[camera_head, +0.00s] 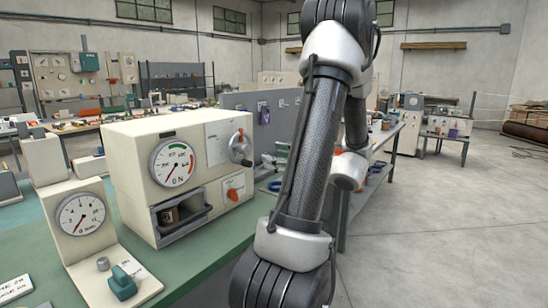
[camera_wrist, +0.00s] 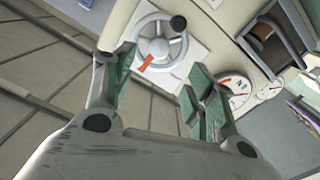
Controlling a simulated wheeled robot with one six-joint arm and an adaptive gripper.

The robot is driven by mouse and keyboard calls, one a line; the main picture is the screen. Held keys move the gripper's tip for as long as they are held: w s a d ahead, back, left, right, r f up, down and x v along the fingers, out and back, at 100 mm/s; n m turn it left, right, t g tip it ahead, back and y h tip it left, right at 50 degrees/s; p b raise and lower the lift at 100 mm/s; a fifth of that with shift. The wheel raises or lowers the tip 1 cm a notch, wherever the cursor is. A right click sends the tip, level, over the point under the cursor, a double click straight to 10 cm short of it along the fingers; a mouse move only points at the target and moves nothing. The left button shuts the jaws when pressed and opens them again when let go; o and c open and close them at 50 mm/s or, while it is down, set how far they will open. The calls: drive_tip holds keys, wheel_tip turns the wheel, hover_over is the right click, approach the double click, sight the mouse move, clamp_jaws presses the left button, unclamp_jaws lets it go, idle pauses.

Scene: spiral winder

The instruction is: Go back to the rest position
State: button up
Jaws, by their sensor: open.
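My gripper (camera_wrist: 162,95) is open and empty in the wrist view, its two green-padded fingers apart. Between and beyond the fingers is the handwheel (camera_wrist: 160,45) of the cream winder box, with an orange pointer; I cannot tell the exact distance, but no contact shows. My arm rises at the right of the box and hides my gripper there.
A smaller gauge stand (camera_head: 80,214) with a teal lever (camera_head: 123,281) stands at the front left of the green bench (camera_head: 215,262). A grey partition (camera_head: 232,101) and other benches stand behind. The concrete floor (camera_head: 450,220) at the right is clear.

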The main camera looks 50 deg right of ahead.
idle(0.3)
drive_tip(key=s+a+f+m+g+y, duration=0.2)
drive_tip(key=s+a+f+m+g, duration=0.35)
drive_tip(key=a+m, duration=0.2)
drive_tip(key=s+a+f+m+g+y, duration=0.2)
drive_tip(key=s+a+f+m+g, duration=0.2)
drive_tip(key=s+a+m+g, duration=0.4)
drive_tip(key=w+a+r+n+h, duration=0.2)
drive_tip(key=a+r+n+h, duration=0.3)
drive_tip(key=a+r+n, duration=0.6)
drive_tip(key=shift+w+a+h, duration=0.2)
drive_tip(key=shift+a+h, duration=0.1)
drive_tip(key=shift+a, duration=0.35)
